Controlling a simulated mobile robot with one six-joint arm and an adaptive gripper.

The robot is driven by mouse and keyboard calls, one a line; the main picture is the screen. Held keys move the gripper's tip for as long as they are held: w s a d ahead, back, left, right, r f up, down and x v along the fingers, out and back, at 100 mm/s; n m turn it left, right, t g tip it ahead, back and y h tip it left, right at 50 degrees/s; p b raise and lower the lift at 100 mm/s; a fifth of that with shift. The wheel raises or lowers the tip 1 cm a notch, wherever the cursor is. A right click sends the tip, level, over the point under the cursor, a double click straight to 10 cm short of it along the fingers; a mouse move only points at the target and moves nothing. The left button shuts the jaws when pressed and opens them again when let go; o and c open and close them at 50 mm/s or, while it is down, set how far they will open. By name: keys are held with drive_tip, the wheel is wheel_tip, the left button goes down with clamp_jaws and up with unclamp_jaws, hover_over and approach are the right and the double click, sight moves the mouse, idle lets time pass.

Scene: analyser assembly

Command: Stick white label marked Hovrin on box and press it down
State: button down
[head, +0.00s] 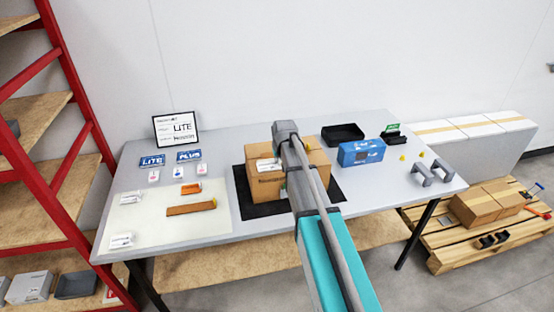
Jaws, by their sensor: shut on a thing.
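The cardboard box (266,190) stands on a black mat (243,197) in the middle of the table. A white label (268,164) with small dark print shows at the upper front of the box, just left of my arm; its print is too small to read. My gripper (282,167) is at the box, mostly hidden by my own arm, and is shut on the white label. I cannot tell whether the label touches the box. Two more white labels, one at the back (130,197) and one at the front (121,241), lie on the cream mat (160,225).
A framed sign (176,129), blue LITE (152,160) and PLUS (189,156) plates and an orange-brown tool (191,208) are at the left. A blue device (361,152), black tray (343,134) and grey brackets (420,174) are at the right. A red-framed shelf (70,60) stands left.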

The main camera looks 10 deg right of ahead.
drive_tip(key=shift+f, duration=0.1)
drive_tip(key=c, duration=0.7)
unclamp_jaws()
drive_tip(key=shift+r, duration=0.2)
drive_tip(key=shift+r+p, duration=3.35)
drive_tip(key=shift+p, duration=0.15)
